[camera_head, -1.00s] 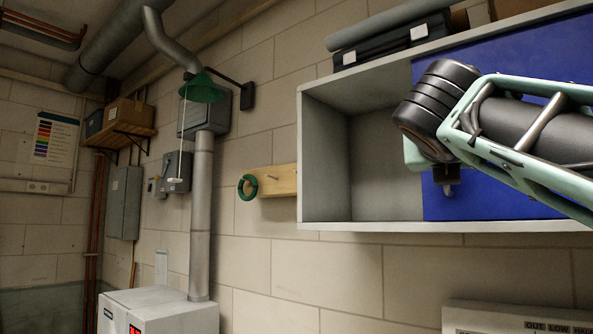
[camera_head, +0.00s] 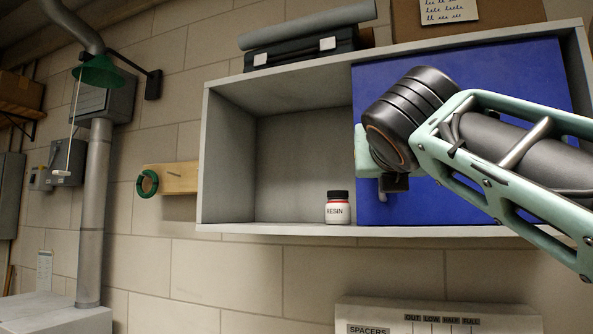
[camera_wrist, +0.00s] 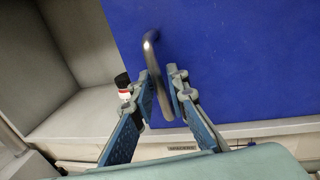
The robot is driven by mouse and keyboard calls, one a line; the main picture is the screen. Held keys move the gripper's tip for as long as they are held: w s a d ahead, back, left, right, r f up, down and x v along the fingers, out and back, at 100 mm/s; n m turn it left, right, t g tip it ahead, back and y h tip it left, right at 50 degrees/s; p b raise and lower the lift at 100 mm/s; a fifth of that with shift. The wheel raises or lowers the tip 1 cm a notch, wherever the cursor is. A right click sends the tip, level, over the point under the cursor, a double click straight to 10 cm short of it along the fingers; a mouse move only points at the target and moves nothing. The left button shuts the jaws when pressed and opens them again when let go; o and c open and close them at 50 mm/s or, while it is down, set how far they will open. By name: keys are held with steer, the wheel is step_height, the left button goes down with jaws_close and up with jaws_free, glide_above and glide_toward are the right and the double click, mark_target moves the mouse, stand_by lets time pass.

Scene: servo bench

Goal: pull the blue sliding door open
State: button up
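The blue sliding door (camera_head: 480,205) covers the right part of the grey wall cabinet (camera_head: 222,160); the left part stands open. The door also fills much of the wrist view (camera_wrist: 230,70). Its bent metal handle (camera_wrist: 150,40) is near the door's left edge. In the head view my arm hides most of the gripper and handle.
A resin jar (camera_head: 338,210) stands on the cabinet floor just left of the door. A black case (camera_head: 300,50) lies on top of the cabinet. A wooden block with a green ring (camera_head: 148,183) is on the wall to the left. A spacers box (camera_head: 430,318) is below.

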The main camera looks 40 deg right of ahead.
steer(key=v, duration=1.2)
stand_by(0.4)
steer(key=w+a+f+m+g+y, duration=0.1)
steer(key=w+a+f+m+y, duration=0.25)
steer(key=f, duration=0.55)
steer(key=w+a+f+m+g+y, duration=0.15)
steer(key=w+a+f+m, duration=0.3)
steer(key=f, duration=0.45)
steer(key=w+a+f+m+y, duration=0.3)
steer(key=a+f+m, duration=0.1)
steer(key=f, duration=0.4)
steer(key=s+a+f+m+g+y, duration=0.1)
steer(key=a+f+m, duration=0.2)
steer(key=f+m, duration=0.2)
steer(key=s+a+f+m+g+y+p, duration=0.1)
steer(key=a+f+m, duration=0.3)
steer(key=f, duration=0.6)
steer(key=s+a+f+m+g+y, duration=0.2)
steer(key=s+a+f+m, duration=0.1)
steer(key=f+m, duration=0.3)
step_height(320, 180, down, 3)
steer(key=shift+a+r+g+y, duration=0.2)
steer(key=shift+a+g+y, duration=0.2)
steer(key=shift+a, duration=0.35)
